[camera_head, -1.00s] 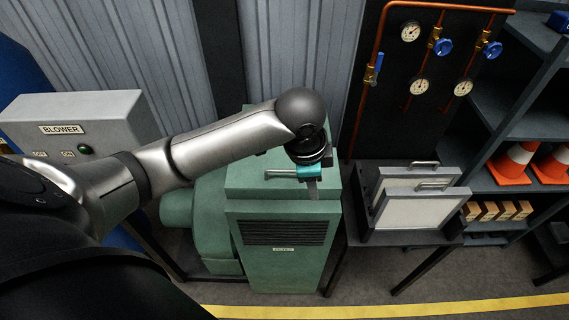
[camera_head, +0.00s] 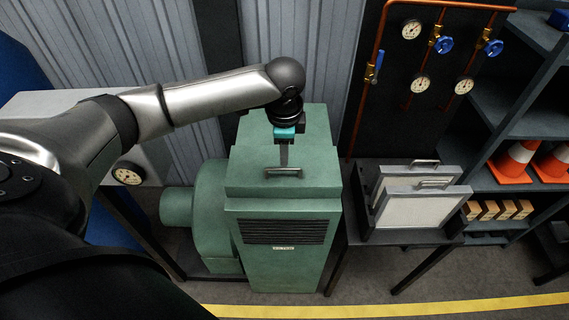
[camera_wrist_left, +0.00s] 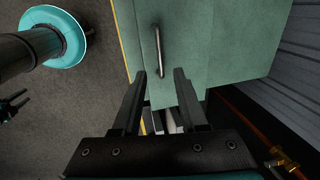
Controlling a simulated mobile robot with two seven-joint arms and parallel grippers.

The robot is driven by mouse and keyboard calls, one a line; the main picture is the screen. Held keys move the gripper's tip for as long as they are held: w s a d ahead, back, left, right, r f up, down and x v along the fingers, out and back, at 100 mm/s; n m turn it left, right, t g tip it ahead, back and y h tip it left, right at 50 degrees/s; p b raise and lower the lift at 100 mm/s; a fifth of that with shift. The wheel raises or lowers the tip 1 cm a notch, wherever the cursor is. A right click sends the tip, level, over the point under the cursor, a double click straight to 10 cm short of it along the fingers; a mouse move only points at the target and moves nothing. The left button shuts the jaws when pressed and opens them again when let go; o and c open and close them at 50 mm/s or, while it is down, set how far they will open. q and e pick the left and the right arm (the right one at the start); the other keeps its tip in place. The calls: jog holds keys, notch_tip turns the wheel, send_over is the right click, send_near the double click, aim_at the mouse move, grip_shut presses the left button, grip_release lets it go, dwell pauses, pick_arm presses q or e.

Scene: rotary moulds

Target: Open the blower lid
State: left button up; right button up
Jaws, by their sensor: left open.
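The green blower cabinet (camera_head: 285,260) stands in the middle of the head view. Its lid (camera_head: 318,165) lies flat and closed on top, with a grey bar handle (camera_head: 283,172) near the front edge. My left gripper (camera_head: 284,163) points down over the lid, just behind the handle in the picture. In the wrist view the lid (camera_wrist_left: 225,40) and the handle (camera_wrist_left: 157,45) show beyond the fingers. My left gripper (camera_wrist_left: 160,72) is open, and the handle's near end appears between its fingertips. I cannot tell whether they touch.
A grey box (camera_head: 40,105) stands on the left, partly behind my left arm. Framed panels (camera_head: 420,207) with handles stand right of the cabinet. Copper pipes with gauges (camera_head: 420,83) and blue valves are behind. Shelves (camera_head: 535,125) fill the right side.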

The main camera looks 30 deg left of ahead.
aim_at(285, 169)
pick_arm(q)
jog(key=f, duration=0.4)
jog(key=w+f, duration=0.1)
jog(key=f, duration=0.2)
jog(key=shift+w+a, duration=0.1)
jog(key=shift+a, duration=0.25)
grip_shut()
dwell(1.0)
